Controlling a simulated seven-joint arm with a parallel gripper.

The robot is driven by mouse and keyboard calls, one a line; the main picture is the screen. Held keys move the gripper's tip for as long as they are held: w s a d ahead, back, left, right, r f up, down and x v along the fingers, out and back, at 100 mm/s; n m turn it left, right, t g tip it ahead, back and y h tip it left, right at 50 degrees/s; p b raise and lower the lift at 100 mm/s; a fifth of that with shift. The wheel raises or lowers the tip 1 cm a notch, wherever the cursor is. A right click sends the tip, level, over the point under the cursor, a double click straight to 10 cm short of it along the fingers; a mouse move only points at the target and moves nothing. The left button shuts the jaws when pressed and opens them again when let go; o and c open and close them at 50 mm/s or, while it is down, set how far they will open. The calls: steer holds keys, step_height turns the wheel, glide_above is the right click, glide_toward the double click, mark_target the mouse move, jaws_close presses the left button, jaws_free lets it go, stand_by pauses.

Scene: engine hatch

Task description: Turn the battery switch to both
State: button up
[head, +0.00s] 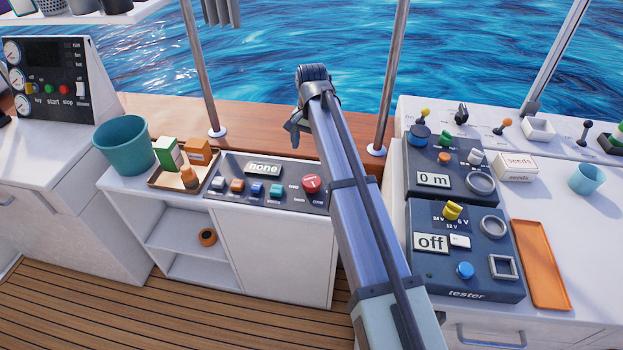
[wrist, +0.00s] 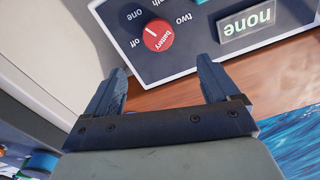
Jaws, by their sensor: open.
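The battery switch is a round red knob (wrist: 158,37) marked "battery", seen upside down in the wrist view. It sits on a dark panel (wrist: 205,55) and also shows in the head view (head: 311,184). A short white mark lies on its upper-left part. The panel's display (wrist: 246,25) reads "none". My gripper (wrist: 161,65) is open and empty, its fingers apart, with the knob just beyond the gap between the tips. No contact shows.
On the panel, left of the knob in the head view, are several small coloured buttons (head: 256,188). A tray (head: 157,183) with bottles and boxes and a teal bucket (head: 124,145) stand farther left. A tester box (head: 465,285) is to the right.

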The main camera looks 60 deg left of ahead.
mark_target(312, 181)
step_height(312, 181, down, 14)
steer(key=shift+r, duration=0.1)
stand_by(0.5)
steer(key=c, duration=1.1)
